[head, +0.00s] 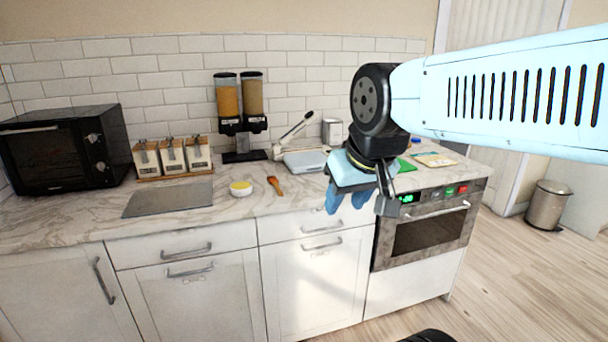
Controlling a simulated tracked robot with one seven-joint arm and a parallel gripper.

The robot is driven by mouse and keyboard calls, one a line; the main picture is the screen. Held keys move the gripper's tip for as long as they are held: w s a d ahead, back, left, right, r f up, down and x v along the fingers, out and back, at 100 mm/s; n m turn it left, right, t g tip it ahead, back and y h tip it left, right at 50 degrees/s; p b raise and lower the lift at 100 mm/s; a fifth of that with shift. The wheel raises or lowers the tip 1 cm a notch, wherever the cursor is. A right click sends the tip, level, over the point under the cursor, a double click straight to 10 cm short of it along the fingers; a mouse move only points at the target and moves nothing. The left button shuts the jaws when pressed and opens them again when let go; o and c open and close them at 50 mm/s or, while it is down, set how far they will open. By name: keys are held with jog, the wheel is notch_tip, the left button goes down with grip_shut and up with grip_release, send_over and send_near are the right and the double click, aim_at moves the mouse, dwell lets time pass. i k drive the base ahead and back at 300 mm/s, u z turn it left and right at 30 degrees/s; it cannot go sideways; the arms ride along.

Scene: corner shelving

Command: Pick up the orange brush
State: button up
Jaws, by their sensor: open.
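The orange brush (275,186) lies on the marble countertop (300,199) near its front edge, just right of a small yellow and white round container (240,188). My gripper (364,196) hangs in front of the counter, to the right of the brush and clearly apart from it. It is open, with nothing seen between its fingers. My arm comes in from the right and hides part of the counter behind it.
A grey scale-like device (305,161) stands behind the brush. A dark flat plate (168,199) lies to the left. A cereal dispenser (240,110), canisters (172,157) and a black oven (62,150) line the back. A built-in oven (428,232) is below right.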

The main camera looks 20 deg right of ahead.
aim_at(272, 180)
jog(key=z, duration=0.1)
jog(key=i, duration=1.2)
jog(key=u, duration=0.55)
